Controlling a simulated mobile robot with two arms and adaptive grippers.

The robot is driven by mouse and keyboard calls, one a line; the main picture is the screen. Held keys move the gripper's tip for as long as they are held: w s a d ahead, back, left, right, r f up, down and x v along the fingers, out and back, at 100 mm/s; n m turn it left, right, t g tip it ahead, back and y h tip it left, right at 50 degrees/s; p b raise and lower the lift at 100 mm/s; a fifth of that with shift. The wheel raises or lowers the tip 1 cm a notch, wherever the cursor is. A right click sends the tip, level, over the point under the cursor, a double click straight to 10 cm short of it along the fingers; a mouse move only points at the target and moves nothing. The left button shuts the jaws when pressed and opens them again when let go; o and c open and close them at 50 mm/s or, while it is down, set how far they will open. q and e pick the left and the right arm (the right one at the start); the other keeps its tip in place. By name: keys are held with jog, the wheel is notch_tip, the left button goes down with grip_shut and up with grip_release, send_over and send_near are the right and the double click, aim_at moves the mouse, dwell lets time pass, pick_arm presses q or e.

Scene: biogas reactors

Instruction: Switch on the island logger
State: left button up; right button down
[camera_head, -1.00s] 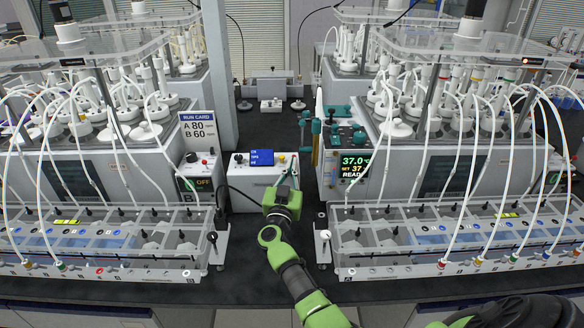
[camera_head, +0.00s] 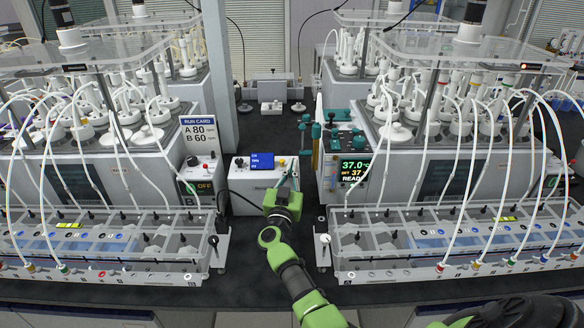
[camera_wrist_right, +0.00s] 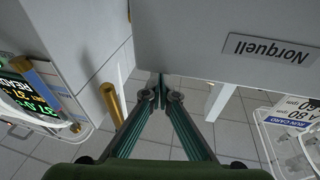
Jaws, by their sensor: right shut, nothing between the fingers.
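The island logger is most likely the small white box (camera_head: 250,186) with a blue display (camera_head: 262,161) on the bench between the two reactor stations. Small knobs or buttons sit on its top, one of them yellowish, beside the display. In the wrist view a pale box face with a "Norquell" label (camera_wrist_right: 270,48) fills the upper right. My right gripper (camera_head: 291,172) is at the right front of the box, its slim fingers pointing up and away. In the wrist view its fingertips (camera_wrist_right: 161,92) are together and empty, close to the box's edge. My left gripper is out of view.
A heater unit reading 37.0 (camera_head: 355,166) stands to the right, with teal valves (camera_head: 317,131) beside it. A control box (camera_head: 203,186) and a run card (camera_head: 199,133) stand to the left. Clear-lidded trays (camera_head: 100,240) flank a bare dark bench strip (camera_head: 245,250).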

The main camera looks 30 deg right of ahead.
jog(key=shift+w+d+r+p, duration=0.2)
jog(key=shift+r+p, duration=0.2)
jog(key=shift+p, duration=0.15)
jog(key=shift+w+d+r+p, duration=0.1)
jog(key=shift+w+r+p, duration=0.1)
jog(key=shift+r+p, duration=0.25)
jog(key=shift+w+d+r+p, duration=0.1)
jog(key=shift+w+r+p, duration=0.05)
jog(key=shift+w+p, duration=0.15)
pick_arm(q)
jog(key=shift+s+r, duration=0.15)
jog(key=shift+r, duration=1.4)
pick_arm(e)
jog(key=shift+w+d+r, duration=0.15)
jog(key=shift+w+d, duration=0.15)
jog(key=shift+w, duration=0.15)
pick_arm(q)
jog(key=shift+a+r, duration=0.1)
